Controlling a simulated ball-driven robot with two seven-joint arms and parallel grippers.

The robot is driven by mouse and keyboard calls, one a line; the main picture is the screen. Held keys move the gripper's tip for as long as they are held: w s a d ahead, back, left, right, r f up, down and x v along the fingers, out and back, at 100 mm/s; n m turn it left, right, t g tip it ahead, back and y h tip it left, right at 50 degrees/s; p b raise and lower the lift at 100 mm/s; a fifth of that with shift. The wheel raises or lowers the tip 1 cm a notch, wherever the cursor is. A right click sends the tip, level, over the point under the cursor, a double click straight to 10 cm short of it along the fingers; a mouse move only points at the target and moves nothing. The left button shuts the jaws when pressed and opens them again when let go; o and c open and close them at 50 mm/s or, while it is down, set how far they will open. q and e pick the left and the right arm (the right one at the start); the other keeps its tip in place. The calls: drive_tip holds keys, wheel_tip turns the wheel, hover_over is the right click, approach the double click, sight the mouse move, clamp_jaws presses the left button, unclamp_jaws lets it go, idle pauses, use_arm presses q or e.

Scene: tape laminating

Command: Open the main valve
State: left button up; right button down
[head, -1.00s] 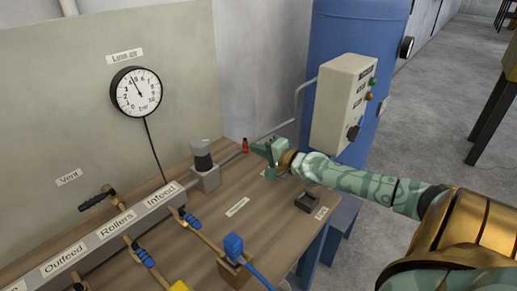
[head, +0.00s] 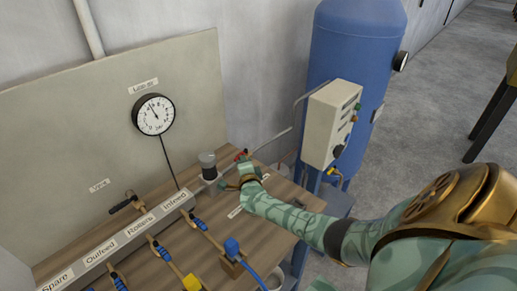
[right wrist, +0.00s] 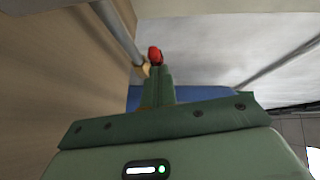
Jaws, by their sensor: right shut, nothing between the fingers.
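The small red valve handle (head: 241,155) sits on the grey pipe at the back of the wooden bench, to the right of the dark-topped filter unit (head: 209,166). My right gripper (head: 243,166) is at the handle, just on the near side of it, and partly hides the valve body. In the right wrist view the red handle (right wrist: 155,53) shows right beyond the tips of the shut fingers (right wrist: 158,75), with nothing between them. I cannot tell whether the fingertips touch it. My left gripper is out of view.
A gauge (head: 153,114) hangs on the backboard. The labelled manifold (head: 125,235) with blue-handled valves runs along the bench to the left. A beige control box (head: 330,124) and a blue tank (head: 352,55) stand to the right, close to my right arm.

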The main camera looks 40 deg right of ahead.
drive_tip(key=shift+w+a+f+m+g+h, duration=0.1)
drive_tip(key=shift+w+a+m+g+h, duration=0.15)
drive_tip(key=shift+m+g+h, duration=0.25)
drive_tip(key=shift+w+a+m+g+h, duration=0.2)
drive_tip(key=shift+w+m+g+h, duration=0.1)
drive_tip(key=shift+m+h, duration=0.3)
drive_tip(key=shift+r, duration=0.4)
drive_tip(key=s+a+r+p, duration=0.8)
drive_tip(key=s+r+p, duration=0.1)
drive_tip(key=s+r, duration=0.2)
drive_tip(key=shift+s+a+r, duration=0.15)
drive_tip(key=shift+r, duration=0.5)
drive_tip(key=shift+f, duration=0.1)
